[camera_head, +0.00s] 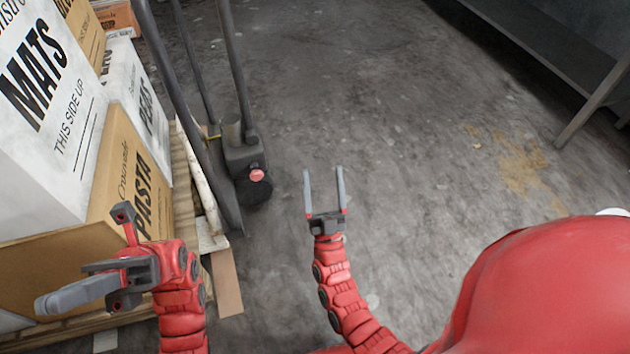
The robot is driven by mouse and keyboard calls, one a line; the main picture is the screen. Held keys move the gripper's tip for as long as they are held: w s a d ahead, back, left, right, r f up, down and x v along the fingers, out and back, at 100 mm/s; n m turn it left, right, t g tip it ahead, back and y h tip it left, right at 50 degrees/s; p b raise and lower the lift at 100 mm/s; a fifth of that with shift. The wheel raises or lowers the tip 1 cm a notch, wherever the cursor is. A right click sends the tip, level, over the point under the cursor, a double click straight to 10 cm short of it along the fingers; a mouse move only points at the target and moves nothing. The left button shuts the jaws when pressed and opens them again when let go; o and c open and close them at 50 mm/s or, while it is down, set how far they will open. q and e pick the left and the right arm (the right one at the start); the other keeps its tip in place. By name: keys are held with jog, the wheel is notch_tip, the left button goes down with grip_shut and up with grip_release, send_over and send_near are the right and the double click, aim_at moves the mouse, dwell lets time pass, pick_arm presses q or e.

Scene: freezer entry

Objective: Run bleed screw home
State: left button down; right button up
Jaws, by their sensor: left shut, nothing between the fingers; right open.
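A pallet jack (244,158) stands left of centre, its dark pump body low between upright bars. A small pinkish-red round knob (257,175) sits on the pump's front; I cannot tell for sure that it is the bleed screw. My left gripper (42,304) is shut and empty at the lower left, in front of the cardboard boxes, its fingers pointing left and away from the pump. My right gripper (324,171) is open and empty, its fingers pointing up the picture, to the right of the knob and apart from it.
A dark metal bench or shelf (540,40) stands at upper right. The concrete floor (400,110) between is clear.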

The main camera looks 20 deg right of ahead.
jog(key=shift+s+r, duration=0.2)
jog(key=shift+r, duration=0.05)
